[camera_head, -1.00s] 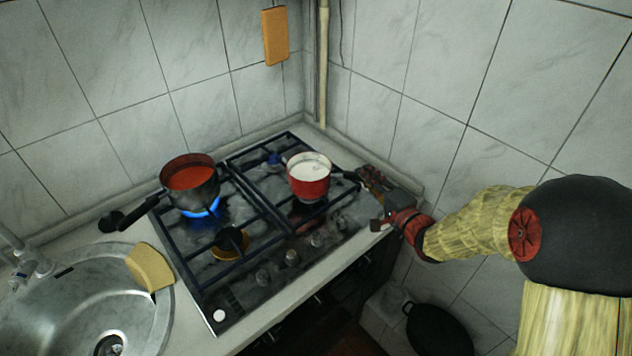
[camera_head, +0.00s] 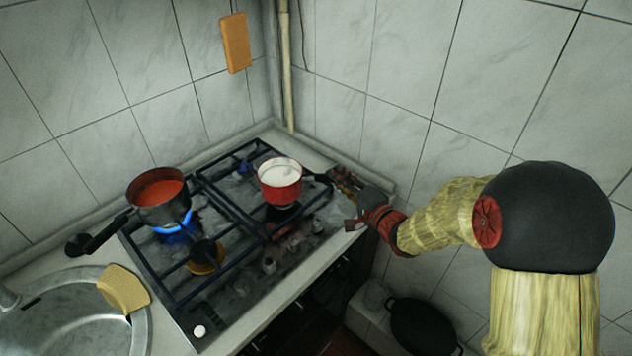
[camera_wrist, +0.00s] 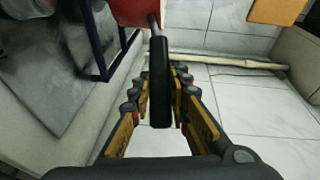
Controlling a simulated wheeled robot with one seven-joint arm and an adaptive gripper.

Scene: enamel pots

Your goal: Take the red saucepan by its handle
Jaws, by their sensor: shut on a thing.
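The red saucepan (camera_head: 281,191) holds white liquid and sits upright over the right-hand side of the gas stove. I cannot tell whether it touches the grate. Its black handle (camera_wrist: 159,82) points right, toward my arm. My gripper (camera_head: 345,184) has come in from the right and is at the handle. In the wrist view my gripper (camera_wrist: 162,92) has its fingers on either side of the handle and is shut on it. Only a bit of the red pan wall (camera_wrist: 128,12) shows at the top of that view.
A dark pot of red liquid (camera_head: 160,198) stands on the lit left burner, its handle toward the sink (camera_head: 75,310). A yellow sponge (camera_head: 123,290) lies on the sink's edge. Tiled walls (camera_head: 400,70) close in behind and right. A black pan (camera_head: 420,325) is low at right.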

